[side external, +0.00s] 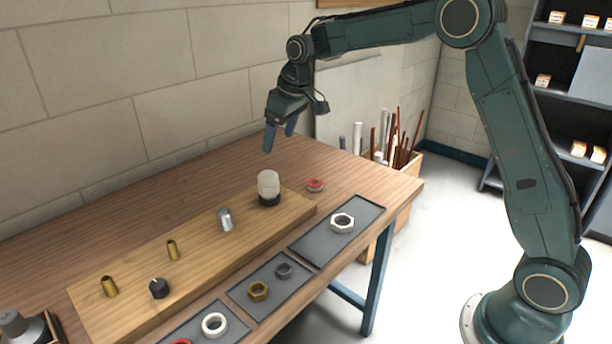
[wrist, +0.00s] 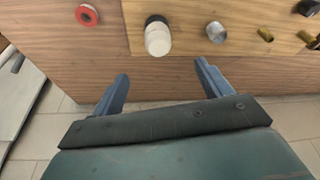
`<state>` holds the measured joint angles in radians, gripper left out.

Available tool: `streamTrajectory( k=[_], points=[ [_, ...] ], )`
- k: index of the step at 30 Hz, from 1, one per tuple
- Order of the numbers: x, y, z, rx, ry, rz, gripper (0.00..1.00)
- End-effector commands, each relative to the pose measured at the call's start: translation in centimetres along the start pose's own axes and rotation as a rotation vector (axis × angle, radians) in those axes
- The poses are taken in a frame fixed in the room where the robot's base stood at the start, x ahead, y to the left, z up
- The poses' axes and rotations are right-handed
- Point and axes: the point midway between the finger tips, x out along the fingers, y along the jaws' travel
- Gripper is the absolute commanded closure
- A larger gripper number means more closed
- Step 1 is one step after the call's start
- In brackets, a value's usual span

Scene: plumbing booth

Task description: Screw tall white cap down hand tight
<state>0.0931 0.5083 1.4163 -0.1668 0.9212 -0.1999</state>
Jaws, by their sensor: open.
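The tall white cap (side external: 268,184) stands upright on a black base at the far right end of the wooden board (side external: 190,250). It also shows in the wrist view (wrist: 158,40), ahead of and between the fingers. The cap's threads are hidden. My gripper (side external: 280,139) is open and empty, above and behind the cap in the side view, clear of it. In the wrist view both blue fingers (wrist: 160,88) are spread apart with nothing between them.
On the board stand a silver fitting (side external: 225,219), a black fitting (side external: 159,288) and two brass stubs (side external: 172,249). A red ring (side external: 315,185) lies on the table right of the cap. Grey trays (side external: 310,246) along the front edge hold nuts and rings.

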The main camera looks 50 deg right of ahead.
Motion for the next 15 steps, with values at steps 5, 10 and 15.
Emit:
streamTrajectory(
  k=[5, 10, 15],
  points=[
    [1.4, 0.5, -0.7, -0.007, -0.005, -0.004, 0.22],
    [1.6, 0.5, -0.7, -0.009, -0.006, -0.005, 0.22],
    [1.9, 0.5, -0.7, -0.009, -0.006, -0.005, 0.22]
  ],
)
